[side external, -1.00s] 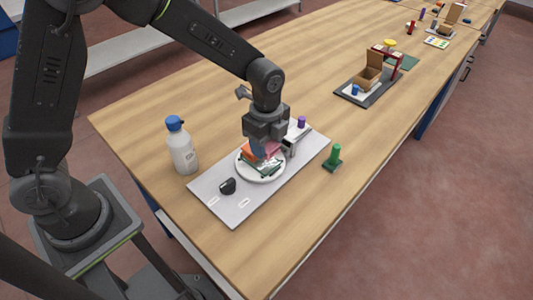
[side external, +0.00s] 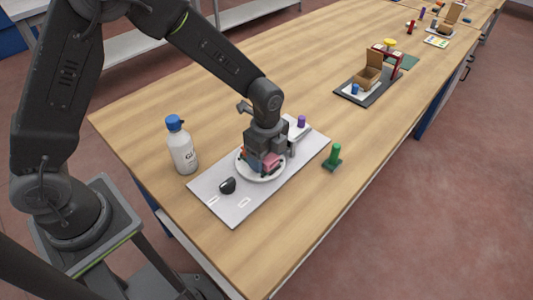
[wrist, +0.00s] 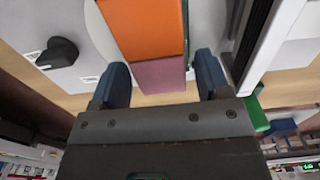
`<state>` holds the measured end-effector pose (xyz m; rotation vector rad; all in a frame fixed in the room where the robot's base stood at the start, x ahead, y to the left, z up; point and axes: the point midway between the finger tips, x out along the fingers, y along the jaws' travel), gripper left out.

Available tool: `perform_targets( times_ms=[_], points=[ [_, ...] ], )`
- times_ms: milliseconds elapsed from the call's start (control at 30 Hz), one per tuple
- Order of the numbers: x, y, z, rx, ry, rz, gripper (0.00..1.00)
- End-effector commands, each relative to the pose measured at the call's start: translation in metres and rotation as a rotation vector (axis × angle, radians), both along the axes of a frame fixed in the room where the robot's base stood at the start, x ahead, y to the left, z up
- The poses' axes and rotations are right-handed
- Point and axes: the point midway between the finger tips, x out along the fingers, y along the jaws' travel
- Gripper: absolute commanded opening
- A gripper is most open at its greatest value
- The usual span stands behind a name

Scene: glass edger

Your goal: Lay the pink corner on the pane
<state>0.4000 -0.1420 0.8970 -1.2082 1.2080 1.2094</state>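The pink corner (side external: 271,160) sits on the round white plate (side external: 246,174), by the front right of my gripper. In the wrist view the pink corner (wrist: 160,75) lies between my two blue fingers and adjoins the end of an orange piece (wrist: 145,28). My gripper (wrist: 160,78) is low over the plate; its fingers stand apart, with a clear gap on the right side of the pink corner. My gripper (side external: 259,165) hides most of the pane and the orange piece in the side view, so full contact beneath the pink corner cannot be seen.
A grey board (side external: 240,208) carries the plate, a black knob (side external: 227,185) and a purple peg (side external: 301,121). A white bottle with a blue cap (side external: 182,148) stands left. A green post (side external: 334,157) stands right. The table front is clear.

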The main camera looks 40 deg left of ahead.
Motion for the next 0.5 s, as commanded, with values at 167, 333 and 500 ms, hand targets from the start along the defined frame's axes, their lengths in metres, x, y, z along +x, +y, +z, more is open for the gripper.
perform_targets(
  times_ms=[167, 333, 500],
  points=[
    [0.0, 0.0, 0.0, 0.0, 0.0, 0.0, 0.74],
    [0.0, 0.0, 0.005, -0.001, -0.002, 0.0, 0.74],
    [0.001, 0.0, 0.028, -0.001, -0.005, 0.0, 0.74]
  ],
)
